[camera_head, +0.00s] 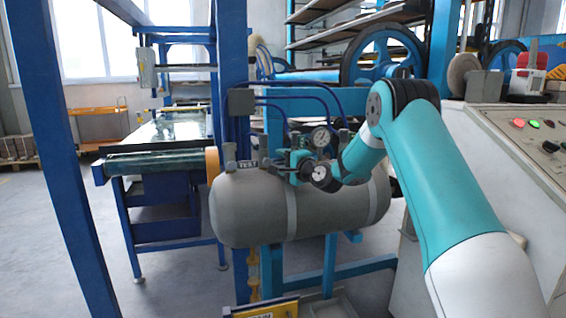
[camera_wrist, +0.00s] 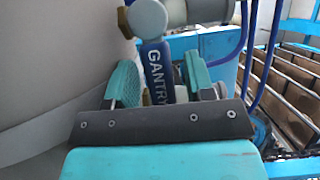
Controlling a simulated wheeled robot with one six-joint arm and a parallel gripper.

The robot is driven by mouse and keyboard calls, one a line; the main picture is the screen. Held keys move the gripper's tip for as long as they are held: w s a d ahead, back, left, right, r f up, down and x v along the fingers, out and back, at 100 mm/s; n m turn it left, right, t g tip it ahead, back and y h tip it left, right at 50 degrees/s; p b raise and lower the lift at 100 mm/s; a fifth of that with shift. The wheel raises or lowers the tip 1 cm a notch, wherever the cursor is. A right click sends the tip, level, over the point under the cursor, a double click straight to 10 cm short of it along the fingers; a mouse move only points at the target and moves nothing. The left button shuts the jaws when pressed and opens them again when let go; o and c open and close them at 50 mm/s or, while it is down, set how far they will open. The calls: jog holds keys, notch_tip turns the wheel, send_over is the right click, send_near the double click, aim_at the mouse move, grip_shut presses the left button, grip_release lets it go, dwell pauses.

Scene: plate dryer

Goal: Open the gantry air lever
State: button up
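The gantry air lever (camera_wrist: 158,68) is a blue handle with "GANTRY" in white letters. In the wrist view it runs down from a round grey valve end (camera_wrist: 148,18) on a pale pipe fitting. My gripper (camera_wrist: 162,76) has its two teal-padded fingers apart, one on each side of the lever. A gap shows between the lever and each pad, and the lever's lower end is hidden behind the dark gripper bar. In the head view my arm reaches to the fittings on the grey air tank (camera_head: 250,208); the lever cannot be made out there.
Pressure gauges (camera_head: 320,137) and blue hoses crowd the tank top. A "TEST" label (camera_head: 247,164) is at its left. A blue post (camera_head: 233,70) stands behind the tank. A control panel (camera_head: 530,135) with lit buttons is at right. Floor is open at left.

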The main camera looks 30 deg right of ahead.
grip_shut()
jog(key=shift+r+n, duration=0.15)
jog(key=shift+n, duration=0.15)
jog(key=shift+a+r+n+g+p, duration=0.1)
jog(key=shift+r+n+g+p, duration=0.55)
jog(key=shift+n+p, duration=0.4)
jog(key=r+n+p, duration=0.1)
jog(key=n, duration=0.1)
jog(key=a+n+g+h, duration=0.1)
jog(key=shift+w+r+n+g+p, duration=0.1)
jog(key=shift+r+n+g+p, duration=0.15)
jog(key=shift+r+n+p, duration=0.1)
jog(key=n, duration=0.1)
jog(key=a+r+n+h, duration=0.1)
jog(key=n+g+h, duration=0.1)
jog(key=shift+w+a+r+n+p, duration=0.15)
jog(key=shift+w+a+n+p, duration=0.15)
jog(key=shift+a+n+p, duration=0.1)
jog(key=n+h, duration=0.1)
jog(key=a+n, duration=0.1)
jog(key=n+g+h, duration=0.1)
jog(key=shift+w+a+r+h, duration=0.2)
jog(key=shift+w+a+h, duration=0.05)
jog(key=shift+a+h, duration=0.1)
jog(key=shift+a+n, duration=0.1)
jog(key=shift+n, duration=0.2)
